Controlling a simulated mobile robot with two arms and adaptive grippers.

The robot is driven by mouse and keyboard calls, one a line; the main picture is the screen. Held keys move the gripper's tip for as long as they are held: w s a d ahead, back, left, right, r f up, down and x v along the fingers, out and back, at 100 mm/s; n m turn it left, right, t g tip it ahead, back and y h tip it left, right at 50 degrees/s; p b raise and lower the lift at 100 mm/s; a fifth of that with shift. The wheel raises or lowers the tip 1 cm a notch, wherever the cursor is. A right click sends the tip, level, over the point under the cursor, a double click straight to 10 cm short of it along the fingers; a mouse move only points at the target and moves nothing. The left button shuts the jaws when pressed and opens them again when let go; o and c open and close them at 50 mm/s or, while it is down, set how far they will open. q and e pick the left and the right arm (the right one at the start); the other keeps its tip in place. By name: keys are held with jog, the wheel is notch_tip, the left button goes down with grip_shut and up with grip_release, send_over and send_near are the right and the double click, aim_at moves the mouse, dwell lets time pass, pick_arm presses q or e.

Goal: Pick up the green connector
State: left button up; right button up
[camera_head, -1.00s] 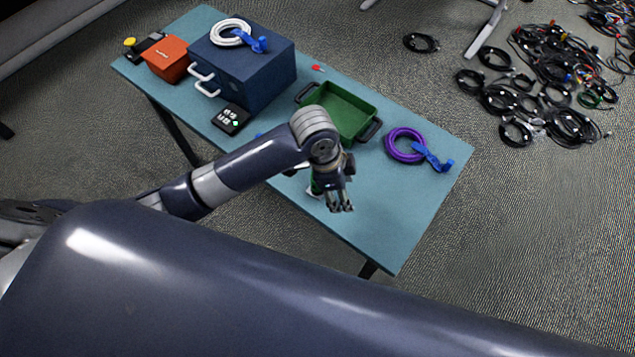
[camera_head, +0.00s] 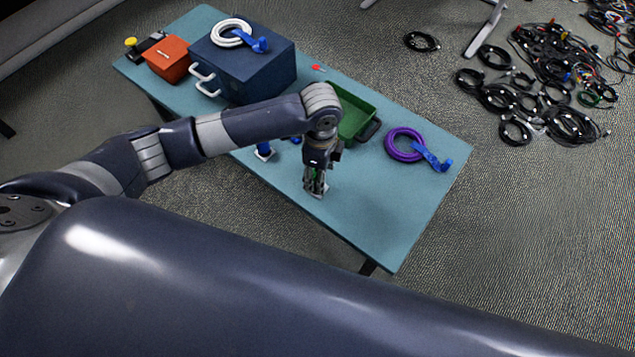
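The green connector (camera_head: 318,188) stands near the front edge of the teal table (camera_head: 400,225), mostly hidden behind my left gripper. A little green and its pale base show at the fingers. My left gripper (camera_head: 315,186) points down, with its fingers at or around the connector. I cannot tell whether they are open or closed on it. My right gripper is not in view.
A green tray (camera_head: 374,128) is behind the gripper, partly hidden by my arm. A purple cable coil (camera_head: 403,145) lies right. A blue connector (camera_head: 264,151) stands left. A dark blue box (camera_head: 245,72) with a white coil (camera_head: 231,32) and a red-orange bin (camera_head: 168,58) are further back left.

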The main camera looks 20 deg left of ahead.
pick_arm(q)
jog(key=f, duration=0.3)
jog(key=f+p, duration=0.1)
jog(key=f, duration=0.1)
jog(key=shift+w+a, duration=0.2)
jog(key=shift+a, duration=0.1)
jog(key=shift+c, duration=0.4)
jog(key=c, duration=1.1)
